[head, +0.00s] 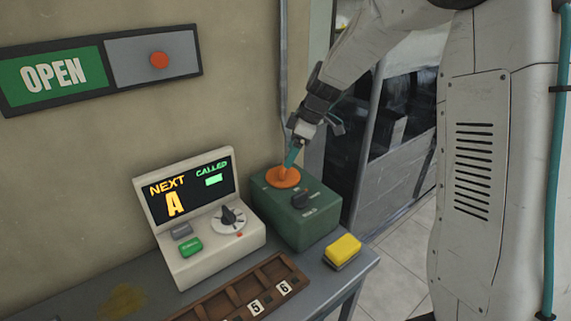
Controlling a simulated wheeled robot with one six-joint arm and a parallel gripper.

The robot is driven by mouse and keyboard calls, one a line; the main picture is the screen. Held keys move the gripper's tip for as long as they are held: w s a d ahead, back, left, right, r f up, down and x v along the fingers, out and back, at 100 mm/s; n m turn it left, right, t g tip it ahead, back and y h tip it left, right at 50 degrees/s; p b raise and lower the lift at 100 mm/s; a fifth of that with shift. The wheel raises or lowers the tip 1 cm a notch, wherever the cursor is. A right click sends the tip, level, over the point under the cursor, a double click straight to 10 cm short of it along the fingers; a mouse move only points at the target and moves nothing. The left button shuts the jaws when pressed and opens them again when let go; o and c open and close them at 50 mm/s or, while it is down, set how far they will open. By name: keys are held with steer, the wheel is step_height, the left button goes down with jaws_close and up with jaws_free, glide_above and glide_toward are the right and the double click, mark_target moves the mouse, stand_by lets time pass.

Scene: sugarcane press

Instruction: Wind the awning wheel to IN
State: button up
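The orange wheel (283,177) lies flat on top of a green box (310,230) at the right end of the grey table. A short orange stub rises from it. My gripper (291,158) comes down from above with its teal fingers at this stub. The fingers look close together, but the view is too small to tell whether they grip the stub. The box front has a black knob (303,199) and small lettering that I cannot read. No IN mark is legible.
A cream console (205,225) showing NEXT A and CALLED stands left of the green box. A yellow block (343,248) lies at the table's right edge. A brown tray (234,299) with number tiles is in front. An OPEN sign (53,75) hangs on the wall.

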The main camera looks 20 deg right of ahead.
mark_target(285, 175)
steer(key=x, duration=0.5)
steer(key=shift+a+f, duration=0.1)
steer(key=shift+f, duration=0.1)
steer(key=c, duration=1)
